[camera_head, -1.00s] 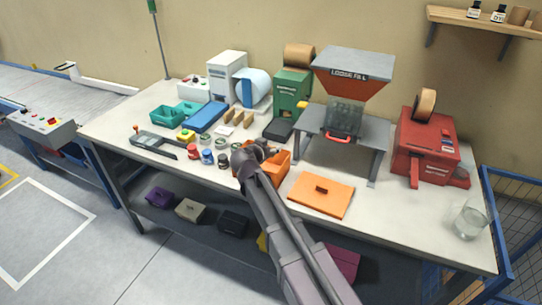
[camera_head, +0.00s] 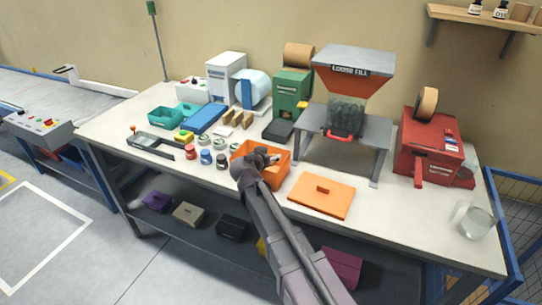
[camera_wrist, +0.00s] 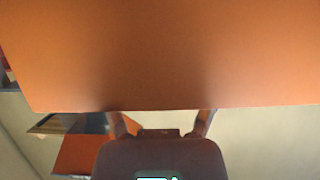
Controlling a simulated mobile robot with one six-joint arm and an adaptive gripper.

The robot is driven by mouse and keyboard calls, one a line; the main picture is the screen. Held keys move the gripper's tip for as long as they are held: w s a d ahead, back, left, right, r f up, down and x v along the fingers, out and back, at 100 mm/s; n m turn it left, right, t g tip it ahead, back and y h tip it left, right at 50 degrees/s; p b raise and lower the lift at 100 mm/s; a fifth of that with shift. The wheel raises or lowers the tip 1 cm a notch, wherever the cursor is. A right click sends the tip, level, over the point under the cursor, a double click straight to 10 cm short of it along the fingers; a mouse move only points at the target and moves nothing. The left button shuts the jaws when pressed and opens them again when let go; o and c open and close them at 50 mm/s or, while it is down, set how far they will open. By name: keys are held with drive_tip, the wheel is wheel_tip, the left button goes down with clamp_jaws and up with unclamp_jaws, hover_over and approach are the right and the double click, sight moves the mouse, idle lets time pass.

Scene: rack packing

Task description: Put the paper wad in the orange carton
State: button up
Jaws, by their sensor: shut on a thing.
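The orange carton (camera_head: 278,176) stands open on the bench, left of its flat orange lid (camera_head: 334,203). My gripper (camera_head: 268,159) is over the carton's opening, and my arm covers part of its near side. In the wrist view a plain orange surface (camera_wrist: 160,50), which looks like a carton wall, fills the upper half very close by. My two fingers (camera_wrist: 160,122) stand apart below its edge, their tips partly hidden. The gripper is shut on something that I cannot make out. I cannot pick out the paper wad in either view.
Small jars (camera_head: 206,157) stand left of the carton. The loose-fill hopper stand (camera_head: 377,130) and a red machine (camera_head: 424,145) are to the right. A green machine (camera_head: 290,95) stands behind. A glass jar (camera_head: 474,221) is near the right end.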

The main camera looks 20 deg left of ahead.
drive_tip(key=shift+f+b, duration=0.4)
drive_tip(key=shift+f, duration=0.1)
drive_tip(key=o, duration=0.6)
drive_tip(key=shift+r, duration=0.1)
drive_tip(key=shift+r+p, duration=0.55)
drive_tip(key=shift+p, duration=0.1)
drive_tip(key=p+v, duration=0.4)
drive_tip(key=v, duration=0.8)
